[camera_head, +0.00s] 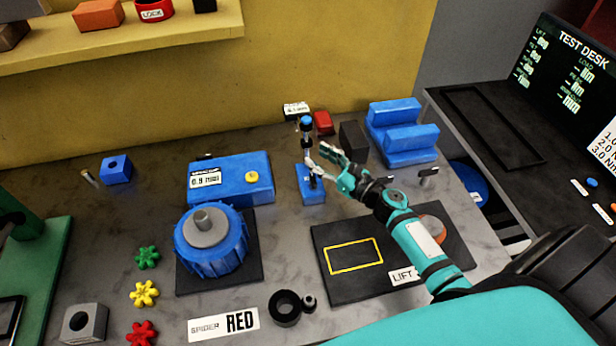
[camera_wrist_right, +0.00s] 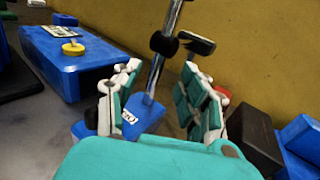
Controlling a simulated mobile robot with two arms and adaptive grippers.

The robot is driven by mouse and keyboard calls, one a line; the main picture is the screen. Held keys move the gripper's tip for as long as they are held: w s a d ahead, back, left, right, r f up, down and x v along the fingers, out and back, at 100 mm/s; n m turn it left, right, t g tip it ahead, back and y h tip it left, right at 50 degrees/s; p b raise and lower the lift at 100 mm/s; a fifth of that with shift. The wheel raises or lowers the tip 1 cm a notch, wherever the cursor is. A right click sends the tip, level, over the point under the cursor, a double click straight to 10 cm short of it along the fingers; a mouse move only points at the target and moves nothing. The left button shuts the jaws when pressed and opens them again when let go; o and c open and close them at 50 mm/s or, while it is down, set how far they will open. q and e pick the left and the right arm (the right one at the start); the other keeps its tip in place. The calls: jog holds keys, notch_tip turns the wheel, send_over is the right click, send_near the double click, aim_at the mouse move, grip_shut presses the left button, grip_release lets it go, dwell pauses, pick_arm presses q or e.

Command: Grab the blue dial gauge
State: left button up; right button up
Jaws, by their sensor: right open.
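The blue dial gauge (camera_head: 306,122) stands upright on the bench, with a blue base (camera_head: 311,196), a thin post, and a small blue-topped head. In the right wrist view its silver post (camera_wrist_right: 158,78) rises from the blue base (camera_wrist_right: 148,117), with a black clamp (camera_wrist_right: 163,44) on it. My right gripper (camera_head: 326,163) is open at the right side of the post. In the wrist view the post shows between the open fingers (camera_wrist_right: 160,98); I cannot tell whether they touch it. My left gripper is not in view.
A blue box with a yellow knob (camera_head: 252,176) stands to the left. A red block (camera_head: 323,123), a black block (camera_head: 352,141) and blue V-shaped blocks (camera_head: 402,133) stand behind and to the right. A black lift mat (camera_head: 330,285) lies in front. The yellow wall is behind.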

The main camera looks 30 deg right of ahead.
aim_at(307, 167)
jog(key=x, duration=0.3)
jog(key=shift+a, duration=0.1)
jog(key=shift+x, duration=0.85)
grip_shut()
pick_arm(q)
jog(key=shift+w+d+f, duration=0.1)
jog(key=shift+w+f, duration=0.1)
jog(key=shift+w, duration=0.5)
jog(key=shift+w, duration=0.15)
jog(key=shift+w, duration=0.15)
pick_arm(e)
jog(key=shift+r, duration=0.1)
